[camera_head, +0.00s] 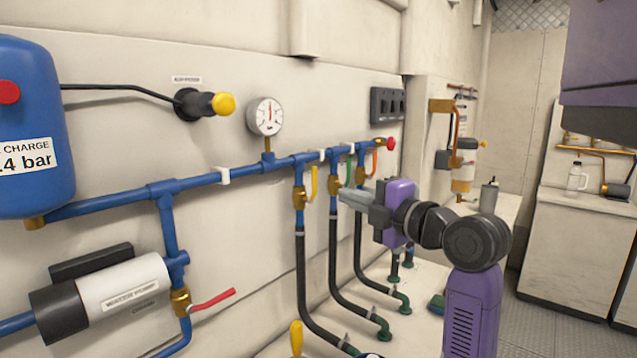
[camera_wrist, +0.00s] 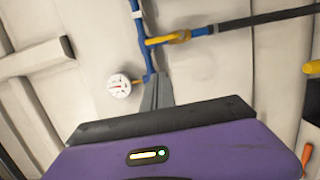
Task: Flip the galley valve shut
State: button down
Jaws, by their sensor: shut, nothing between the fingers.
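Several branch valves hang from the blue manifold pipe (camera_head: 240,172), each above a black hose. One has a yellow lever (camera_head: 314,183), one a green lever (camera_head: 347,174) and one an orange lever (camera_head: 375,161). All three levers hang down, roughly along their branches. I cannot read any label that tells which is the galley valve. My gripper (camera_head: 343,197) is shut and empty, its fingertips in front of the branch valves. In the wrist view, the shut grey fingers (camera_wrist: 157,82) point toward the blue pipe, below the yellow-levered valve (camera_wrist: 180,37). I cannot tell whether they touch anything.
A round gauge (camera_head: 266,117) sits above the pipe. A water pump (camera_head: 105,297) with a red-handled valve (camera_head: 212,300) is at lower left. A blue tank (camera_head: 35,120) stands at far left. Black hoses (camera_head: 333,255) run down below the valves. Grey floor (camera_head: 540,325) is clear at right.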

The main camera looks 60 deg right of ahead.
dwell(0.3)
jog(key=p, duration=0.2)
send_near(316, 177)
jog(key=w+a, duration=0.2)
jog(key=w, duration=0.3)
jog(key=d, duration=0.1)
jog(key=w+d+p, duration=0.1)
jog(key=d, duration=0.1)
jog(key=shift+w+d, duration=0.35)
jog(key=shift+s+d+r+m+p, duration=0.15)
jog(key=shift+d+m+p, duration=0.4)
jog(key=shift+m, duration=0.55)
jog(key=s+d+f+m+g+y+p, duration=0.1)
jog(key=d+m, duration=0.5)
jog(key=m, duration=0.6)
notch_tip(316, 177, down, 3)
jog(key=y+p, duration=0.1)
jog(key=y, duration=0.1)
jog(key=shift+s+d+y, duration=0.25)
jog(key=shift+d+y, duration=0.05)
jog(key=shift+d, duration=0.05)
jog(key=shift+r, duration=0.15)
